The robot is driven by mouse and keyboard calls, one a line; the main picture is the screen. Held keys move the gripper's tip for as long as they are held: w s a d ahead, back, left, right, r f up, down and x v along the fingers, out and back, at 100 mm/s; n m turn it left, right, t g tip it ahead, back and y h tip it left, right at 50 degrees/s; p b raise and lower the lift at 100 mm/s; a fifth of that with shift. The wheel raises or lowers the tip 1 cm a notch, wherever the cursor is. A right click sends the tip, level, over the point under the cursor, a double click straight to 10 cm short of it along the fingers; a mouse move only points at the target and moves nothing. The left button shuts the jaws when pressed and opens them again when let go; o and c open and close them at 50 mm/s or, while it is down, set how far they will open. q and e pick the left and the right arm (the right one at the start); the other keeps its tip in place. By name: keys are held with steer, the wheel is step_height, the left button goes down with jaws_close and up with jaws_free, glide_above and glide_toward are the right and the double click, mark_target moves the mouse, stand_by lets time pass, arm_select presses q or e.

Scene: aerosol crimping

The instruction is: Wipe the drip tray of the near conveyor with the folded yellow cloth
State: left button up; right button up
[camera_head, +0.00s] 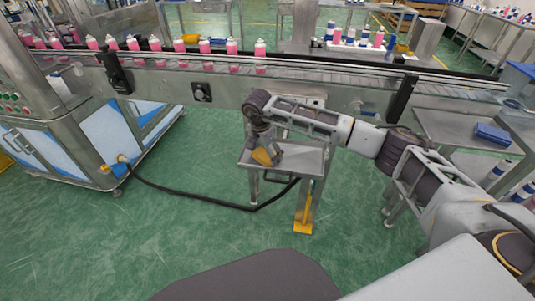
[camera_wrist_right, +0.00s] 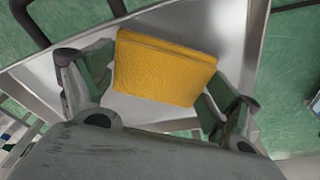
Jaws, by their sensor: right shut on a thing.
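The folded yellow cloth (camera_head: 262,157) is in my right gripper (camera_head: 266,149), over the left part of the drip tray (camera_head: 310,160) below the near conveyor. In the right wrist view the cloth (camera_wrist_right: 165,68) sits between the two fingers of the right gripper (camera_wrist_right: 157,92), which are shut on its sides. The pale metal drip tray (camera_wrist_right: 228,35) with its raised rim lies behind and beneath the cloth there. I cannot tell whether the cloth touches the tray surface. My left gripper is in neither view.
The near conveyor (camera_head: 340,91) carries several pink cans with white tops (camera_head: 205,46) and runs above the tray. A steel and blue machine (camera_head: 70,130) stands at the left. A black hose (camera_head: 190,194) lies on the green floor. A blue box (camera_head: 492,134) rests on a table at right.

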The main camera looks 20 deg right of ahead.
mark_target(258, 154)
steer(key=shift+w+a+f, duration=0.1)
steer(key=shift+w+a, duration=0.2)
steer(key=shift+a, duration=0.25)
steer(key=shift+w+a, duration=0.3)
steer(key=shift+a, duration=0.25)
steer(key=shift+w+a+b, duration=0.1)
steer(key=shift+a+b, duration=0.05)
steer(key=shift+b, duration=0.15)
steer(key=shift+s+d+p, duration=0.2)
steer(key=shift+s+d, duration=0.25)
steer(key=shift+d, duration=0.3)
steer(key=shift+s+d+p, duration=0.2)
steer(key=shift+s+d, duration=0.25)
steer(key=shift+d, duration=0.3)
steer(key=shift+d+f, duration=0.1)
steer(key=shift+s+d+p, duration=0.2)
steer(key=shift+s+d, duration=0.3)
steer(key=shift+d, duration=0.25)
steer(key=shift+s+d+p, duration=0.2)
steer(key=shift+s+d, duration=0.25)
steer(key=shift+d, duration=0.25)
steer(key=shift+d, duration=0.1)
